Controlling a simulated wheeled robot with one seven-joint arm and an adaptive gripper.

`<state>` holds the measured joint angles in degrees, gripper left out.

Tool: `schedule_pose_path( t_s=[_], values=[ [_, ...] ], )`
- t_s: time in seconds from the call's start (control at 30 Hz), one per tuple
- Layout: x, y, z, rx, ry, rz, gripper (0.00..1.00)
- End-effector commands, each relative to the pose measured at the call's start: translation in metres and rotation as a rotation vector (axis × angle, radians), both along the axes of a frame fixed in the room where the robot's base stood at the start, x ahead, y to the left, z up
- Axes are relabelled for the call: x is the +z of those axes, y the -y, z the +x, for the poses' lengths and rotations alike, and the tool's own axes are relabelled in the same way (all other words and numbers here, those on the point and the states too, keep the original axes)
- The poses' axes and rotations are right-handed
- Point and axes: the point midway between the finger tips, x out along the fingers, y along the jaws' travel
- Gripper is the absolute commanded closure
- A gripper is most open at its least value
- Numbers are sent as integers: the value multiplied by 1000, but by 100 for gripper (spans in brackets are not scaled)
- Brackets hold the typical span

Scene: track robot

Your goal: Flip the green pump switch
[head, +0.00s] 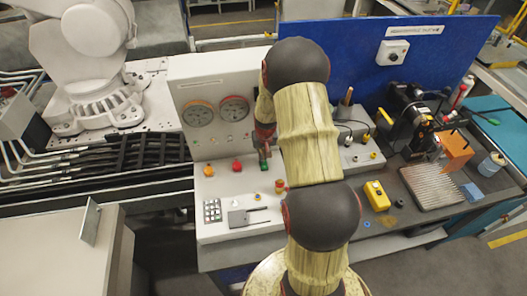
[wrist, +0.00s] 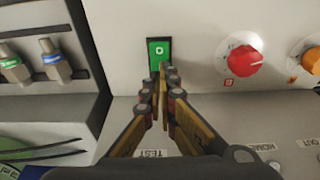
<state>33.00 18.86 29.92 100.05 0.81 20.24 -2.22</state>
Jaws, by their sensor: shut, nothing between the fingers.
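The green pump switch (wrist: 159,50) is a small green rectangle with a white mark and a dark frame, set in the pale panel. It is at the upper middle of the wrist view. My gripper (wrist: 165,72) is shut and empty, its fingertips at the lower edge of the switch and covering a little of it. I cannot tell whether they touch it. In the head view the switch (head: 264,166) shows as a small green patch beside my gripper (head: 264,150), partly hidden by it.
A red knob (wrist: 244,60) and an orange knob (wrist: 311,60) sit beside the switch on the console (head: 225,185). Hose fittings (wrist: 55,62) stand at the left in the wrist view.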

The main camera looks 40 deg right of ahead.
Motion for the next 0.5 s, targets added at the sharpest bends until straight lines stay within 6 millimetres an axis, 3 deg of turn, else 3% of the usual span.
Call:
schedule_pose_path(
  t_s=[0.5],
  values=[
    [-7,1,2,0,2,-1,100]
  ],
)
